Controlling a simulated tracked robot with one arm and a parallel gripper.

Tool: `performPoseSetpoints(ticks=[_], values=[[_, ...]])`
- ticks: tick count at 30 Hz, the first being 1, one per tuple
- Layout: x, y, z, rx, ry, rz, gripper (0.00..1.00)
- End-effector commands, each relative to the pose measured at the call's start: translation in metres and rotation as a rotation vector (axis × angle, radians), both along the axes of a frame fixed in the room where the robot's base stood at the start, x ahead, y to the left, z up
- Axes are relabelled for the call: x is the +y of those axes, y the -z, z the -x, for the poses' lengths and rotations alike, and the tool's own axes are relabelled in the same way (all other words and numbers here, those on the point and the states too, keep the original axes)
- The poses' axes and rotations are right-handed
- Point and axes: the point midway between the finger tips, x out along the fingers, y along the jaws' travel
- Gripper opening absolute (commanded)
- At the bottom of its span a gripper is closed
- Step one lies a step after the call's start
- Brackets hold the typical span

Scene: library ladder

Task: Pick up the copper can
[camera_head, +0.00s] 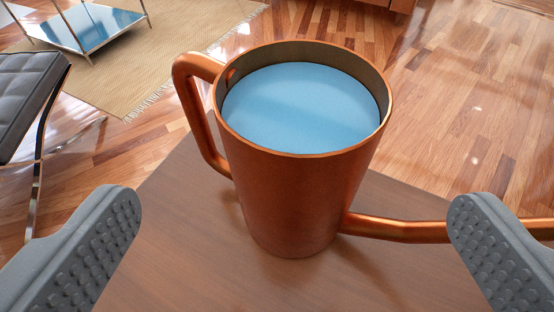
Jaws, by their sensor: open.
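The copper can (295,200) stands upright on a brown wooden surface in the middle of the view. It is filled with blue liquid (301,108) to a little below its rim. A looped handle (197,120) is on its left side, and a copper spout (400,229) runs from its lower right side out of the right edge. My gripper (294,238) is open, with one grey studded finger at the lower left and one at the lower right. The fingers are nearer to the camera than the can, and no grip on it shows. The right finger hides part of the spout.
The wooden surface (180,260) is bare around the can. Beyond it lies a parquet floor (480,110) with a beige rug (170,50). A dark cushioned seat with metal legs (28,95) is at left, and a low blue-topped metal-framed table (95,28) at upper left.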

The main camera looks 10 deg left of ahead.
Motion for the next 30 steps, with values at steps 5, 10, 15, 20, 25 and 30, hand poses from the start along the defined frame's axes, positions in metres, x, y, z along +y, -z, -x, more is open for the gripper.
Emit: performPoseSetpoints(ticks=[5, 10, 15, 20, 25, 30], values=[[0.005, 0.012, -0.031, -0.003, -0.002, 0.002, 1.0], [0.008, 0.019, -0.047, -0.002, 0.0, 0.001, 1.0], [0.009, 0.02, -0.055, -0.004, -0.002, 0.003, 1.0], [0.01, 0.028, -0.074, -0.003, -0.003, 0.004, 1.0], [0.012, 0.036, -0.093, 0.0, -0.002, 0.005, 1.0], [0.013, 0.037, -0.099, -0.002, -0.002, 0.003, 1.0]])
